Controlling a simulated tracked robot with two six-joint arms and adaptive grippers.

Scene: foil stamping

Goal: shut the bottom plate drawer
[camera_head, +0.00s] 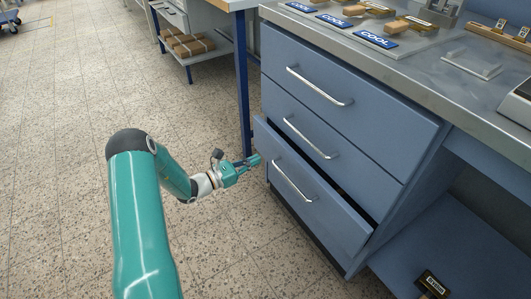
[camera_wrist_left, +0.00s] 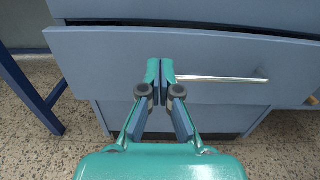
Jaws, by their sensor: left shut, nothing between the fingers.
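The bottom plate drawer (camera_head: 318,196) is the lowest of three blue drawers in the cabinet. It stands out a little, with a dark gap along its top edge. Its silver bar handle (camera_head: 293,181) runs across its front. In the left wrist view the drawer front (camera_wrist_left: 110,60) fills the middle, and the handle (camera_wrist_left: 225,79) lies to the right of the fingers. My left gripper (camera_head: 257,160) is shut and empty, at the drawer front's left end. In the wrist view its fingertips (camera_wrist_left: 160,70) are before the front; I cannot tell whether they touch. My right gripper is out of view.
The upper drawers (camera_head: 340,90) look closed. The steel worktop (camera_head: 440,75) above holds blue COOL plates (camera_head: 375,39) and wooden-handled tools. A blue table leg (camera_head: 242,85) stands just behind my left gripper. The speckled floor (camera_head: 70,120) at left is clear.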

